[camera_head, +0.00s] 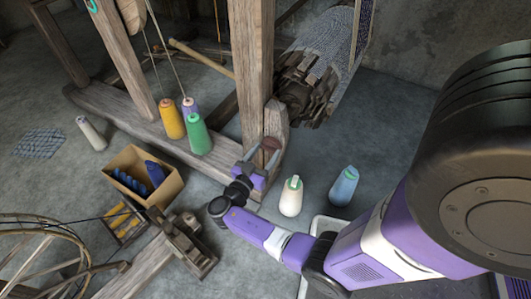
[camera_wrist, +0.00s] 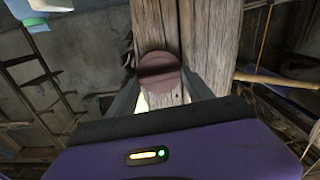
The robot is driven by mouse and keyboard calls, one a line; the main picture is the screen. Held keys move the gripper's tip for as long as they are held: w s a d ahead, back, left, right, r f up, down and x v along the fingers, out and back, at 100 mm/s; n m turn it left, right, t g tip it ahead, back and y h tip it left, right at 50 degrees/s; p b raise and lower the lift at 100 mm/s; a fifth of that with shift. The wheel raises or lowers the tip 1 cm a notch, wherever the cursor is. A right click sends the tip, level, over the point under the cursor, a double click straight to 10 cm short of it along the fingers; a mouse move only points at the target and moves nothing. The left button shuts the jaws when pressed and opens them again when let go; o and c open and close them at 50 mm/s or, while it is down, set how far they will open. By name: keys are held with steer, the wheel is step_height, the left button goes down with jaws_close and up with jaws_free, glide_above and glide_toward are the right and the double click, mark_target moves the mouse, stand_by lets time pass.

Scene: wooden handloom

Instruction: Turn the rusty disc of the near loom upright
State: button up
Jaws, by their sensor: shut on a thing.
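The rusty disc (camera_head: 268,144) is a small reddish-brown round piece on the foot of the near loom's upright post (camera_head: 249,60). In the wrist view the disc (camera_wrist: 158,68) shows its round face with a darker band across it, in front of the grey weathered wood (camera_wrist: 180,25). My gripper (camera_head: 262,153) reaches the post from below. Its fingers lie on both sides of the disc in the wrist view (camera_wrist: 160,80), shut on it. The disc's lower edge and the finger contacts are partly hidden.
White (camera_head: 291,197) and blue (camera_head: 344,186) cones stand right of my gripper. Orange (camera_head: 172,120) and green (camera_head: 199,134) cones stand by the loom's base beam. An open cardboard box (camera_head: 163,198) and wooden frame (camera_head: 180,243) lie left.

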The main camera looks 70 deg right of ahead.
steer(key=n, duration=0.4)
steer(key=shift+w, duration=0.1)
steer(key=n, duration=0.4)
steer(key=shift+n+p, duration=0.35)
steer(key=shift+n, duration=0.05)
steer(key=n+p, duration=0.1)
steer(key=n, duration=0.3)
steer(key=shift+w+f, duration=0.1)
steer(key=shift+f+n+p, duration=0.15)
steer(key=shift+n+p, duration=0.3)
steer(key=shift+n, duration=1.55)
steer(key=o, duration=1.4)
steer(key=shift+c, duration=0.2)
